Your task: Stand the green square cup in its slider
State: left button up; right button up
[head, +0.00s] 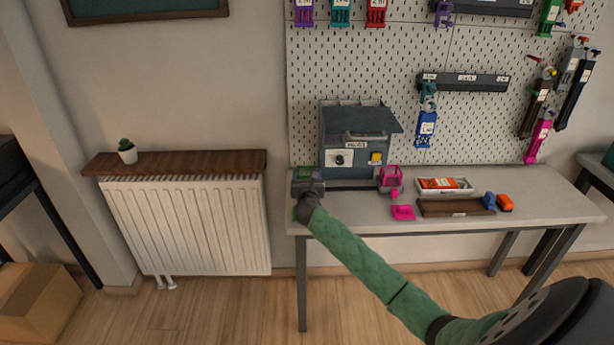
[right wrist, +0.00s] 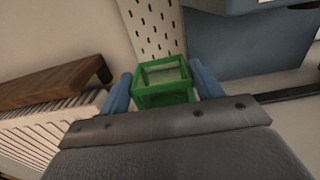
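The green square cup (right wrist: 165,85), an open box shape, sits between the two blue fingers of my right gripper (right wrist: 164,90) in the right wrist view. The fingers lie against its two sides, so the gripper looks shut on it. In the head view my right gripper (head: 307,187) is at the left end of the table, left of the grey-blue machine, with the cup's green top (head: 304,173) showing. A small green piece (head: 296,213) shows just below the gripper; I cannot tell what it is. The gripper hides the rail's left end. My left gripper is not in view.
A dark rail (head: 350,188) runs before the machine (head: 356,140), with a pink square holder (head: 390,177) at its right. A pink piece (head: 403,212), brown tray (head: 455,207), and blue and orange pieces (head: 504,202) lie right. The table's (head: 350,220) front-left is clear.

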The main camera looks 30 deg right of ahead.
jog(key=o, duration=0.3)
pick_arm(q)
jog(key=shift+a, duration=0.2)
pick_arm(e)
jog(key=shift+r, duration=0.15)
jog(key=shift+s+a, duration=0.2)
jog(key=shift+s, duration=0.05)
jog(key=b+v, duration=0.1)
jog(key=v, duration=0.8)
jog(key=shift+s+a, duration=0.25)
jog(key=shift+s, duration=0.1)
jog(key=shift+s+a, duration=0.35)
jog(key=shift+s, duration=0.2)
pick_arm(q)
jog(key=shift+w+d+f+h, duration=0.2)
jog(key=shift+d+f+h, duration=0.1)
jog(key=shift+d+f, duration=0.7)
pick_arm(e)
jog(key=shift+s, duration=0.1)
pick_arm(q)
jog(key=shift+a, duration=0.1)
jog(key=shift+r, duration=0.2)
